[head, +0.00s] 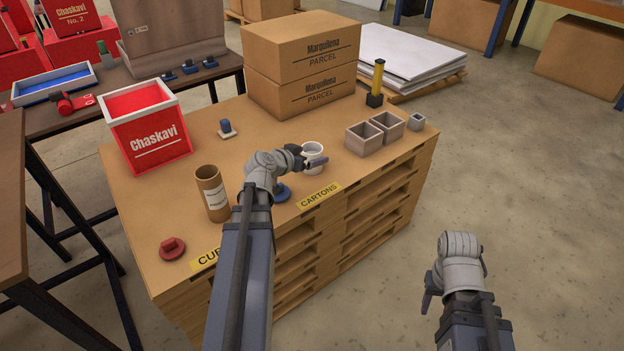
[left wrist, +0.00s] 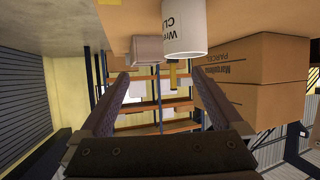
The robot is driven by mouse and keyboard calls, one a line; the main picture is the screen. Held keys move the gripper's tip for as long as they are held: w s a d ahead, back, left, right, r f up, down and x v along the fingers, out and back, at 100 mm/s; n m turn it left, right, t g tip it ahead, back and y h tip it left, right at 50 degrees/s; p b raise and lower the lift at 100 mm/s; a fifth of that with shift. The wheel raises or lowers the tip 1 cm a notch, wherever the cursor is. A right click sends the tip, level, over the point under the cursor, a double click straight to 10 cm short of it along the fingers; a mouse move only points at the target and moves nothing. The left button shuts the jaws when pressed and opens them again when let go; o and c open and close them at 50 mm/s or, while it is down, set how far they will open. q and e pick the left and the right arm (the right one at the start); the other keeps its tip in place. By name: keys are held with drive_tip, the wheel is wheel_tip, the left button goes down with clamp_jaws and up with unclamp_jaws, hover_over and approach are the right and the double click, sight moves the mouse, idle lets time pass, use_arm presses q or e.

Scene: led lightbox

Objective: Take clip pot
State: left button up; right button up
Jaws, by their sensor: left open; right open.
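The clip pot is a small white pot (head: 313,152) standing on the wooden top near its front edge, by the yellow CARTONS label. In the left wrist view, which looks upside down, the white pot (left wrist: 185,32) shows black lettering and its rim. My left gripper (head: 308,160) is at the pot and hides part of it. In the left wrist view its two fingers (left wrist: 161,78) are spread with nothing between them, and the pot shows beyond them, toward the right finger. I cannot tell if they touch it. My right gripper (head: 431,291) hangs off the front right, away from the top.
A blue knobbed piece (head: 281,193) lies just left of the pot. Grey square bins (head: 363,140) stand to its right, and a brown tube (head: 211,192) to its left. Stacked parcels (head: 301,60) stand behind. A red box (head: 147,130) is at the left.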

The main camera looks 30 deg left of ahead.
sight(316, 147)
use_arm(q)
drive_tip(key=shift+n+t+y, duration=0.3)
drive_tip(key=shift+t+y, duration=0.1)
drive_tip(key=shift+y, duration=0.2)
drive_tip(key=shift+w+a+f+b, duration=0.6)
drive_tip(key=shift+w+f+b, duration=0.1)
drive_tip(key=shift+w, duration=0.4)
drive_tip(key=shift+w+a+f+b, duration=0.65)
drive_tip(key=shift+w, duration=0.5)
drive_tip(key=shift+w+a+f+b, duration=0.6)
drive_tip(key=shift+w+f+b, duration=0.1)
drive_tip(key=shift+w, duration=0.4)
drive_tip(key=shift+r, duration=0.15)
use_arm(e)
wheel_tip(316, 147, down, 5)
use_arm(q)
clamp_jaws()
